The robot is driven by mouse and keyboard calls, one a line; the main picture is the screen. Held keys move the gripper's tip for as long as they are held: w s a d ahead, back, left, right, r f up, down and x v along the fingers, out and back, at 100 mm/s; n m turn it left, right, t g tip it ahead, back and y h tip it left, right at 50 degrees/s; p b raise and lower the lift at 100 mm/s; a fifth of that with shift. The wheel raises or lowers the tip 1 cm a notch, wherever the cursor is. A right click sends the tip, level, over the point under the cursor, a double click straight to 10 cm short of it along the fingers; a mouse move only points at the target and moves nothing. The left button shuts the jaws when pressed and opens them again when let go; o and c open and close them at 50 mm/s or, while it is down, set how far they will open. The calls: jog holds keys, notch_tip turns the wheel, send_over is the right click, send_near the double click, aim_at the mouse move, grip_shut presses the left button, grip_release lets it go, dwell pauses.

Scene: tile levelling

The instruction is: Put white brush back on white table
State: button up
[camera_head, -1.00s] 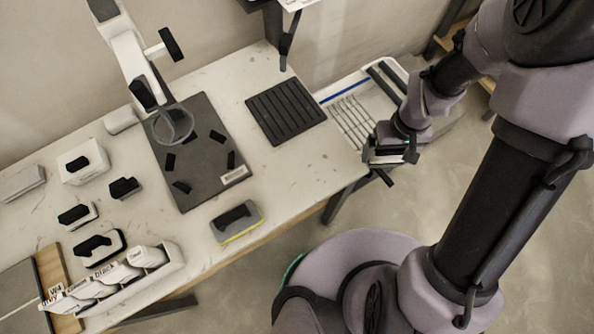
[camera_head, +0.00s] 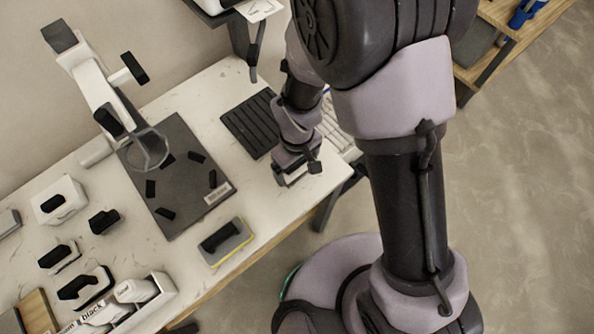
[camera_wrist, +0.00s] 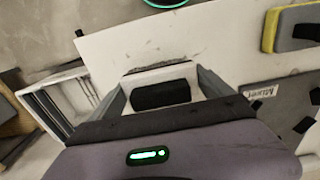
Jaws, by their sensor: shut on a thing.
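My gripper (camera_head: 296,172) is over the right end of the white table (camera_head: 272,200), near its front edge. The wrist view shows its two grey fingers (camera_wrist: 160,82) shut on the white brush (camera_wrist: 158,74), which has a black handle (camera_wrist: 160,94). The tabletop (camera_wrist: 205,45) spreads out behind the brush. I cannot tell whether the brush touches the table. In the head view my arm and gripper mostly hide the brush.
A grey-and-yellow block (camera_head: 226,242) lies left of my gripper. A slotted white rack (camera_wrist: 62,100) is beside the table.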

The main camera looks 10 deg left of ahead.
aim_at(297, 172)
jog(key=shift+f+b, duration=0.6)
jog(key=shift+f, duration=1)
jog(key=shift+f, duration=0.2)
jog(key=o, duration=1.3)
jog(key=shift+o, duration=0.2)
notch_tip(297, 172, up, 13)
jog(key=p, duration=0.5)
jog(key=shift+f, duration=0.2)
jog(key=w+d+r+m+t+y, duration=0.15)
jog(key=d+r+m, duration=0.4)
jog(key=r, duration=0.65)
jog(key=s+d+r+m+t, duration=0.4)
jog(key=s+d+r+m, duration=0.4)
jog(key=r, duration=0.5)
jog(key=d+m, duration=0.1)
jog(key=d, duration=0.1)
jog(key=shift+s+d, duration=0.25)
jog(key=shift+d, duration=0.1)
